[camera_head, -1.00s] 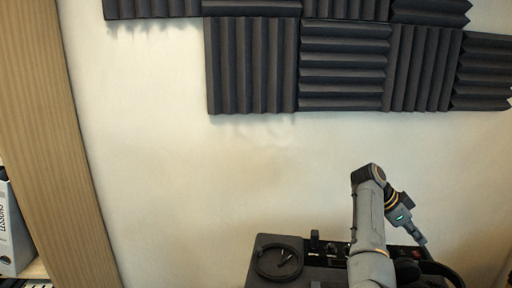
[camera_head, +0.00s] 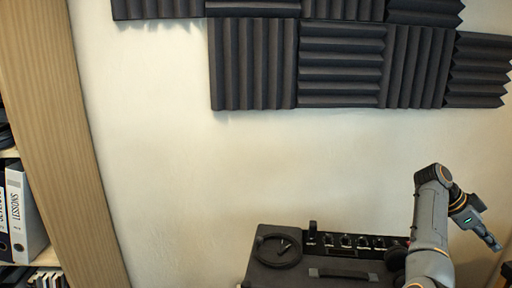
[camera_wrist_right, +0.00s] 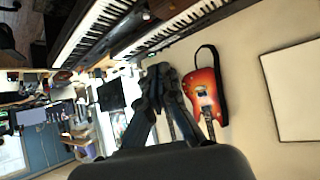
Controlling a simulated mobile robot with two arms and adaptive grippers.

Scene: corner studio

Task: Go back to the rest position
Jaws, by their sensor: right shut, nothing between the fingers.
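My right arm rises at the lower right of the head view, bent at the top. My right gripper (camera_head: 493,242) hangs down and to the right from it, in front of the wall and to the right of the black amplifier (camera_head: 330,272). Its fingers are together with nothing between them. In the right wrist view the dark gripper fingers (camera_wrist_right: 155,105) also show, in front of the room. My left gripper is in neither view.
A black coiled cable or ring (camera_head: 278,250) lies on the amplifier, left of its row of knobs. A shelf with binders (camera_head: 25,212) stands at the left behind a wooden panel (camera_head: 62,150). Dark foam panels (camera_head: 340,62) cover the upper wall. A red guitar (camera_wrist_right: 204,98) and keyboards (camera_wrist_right: 95,28) show in the wrist view.

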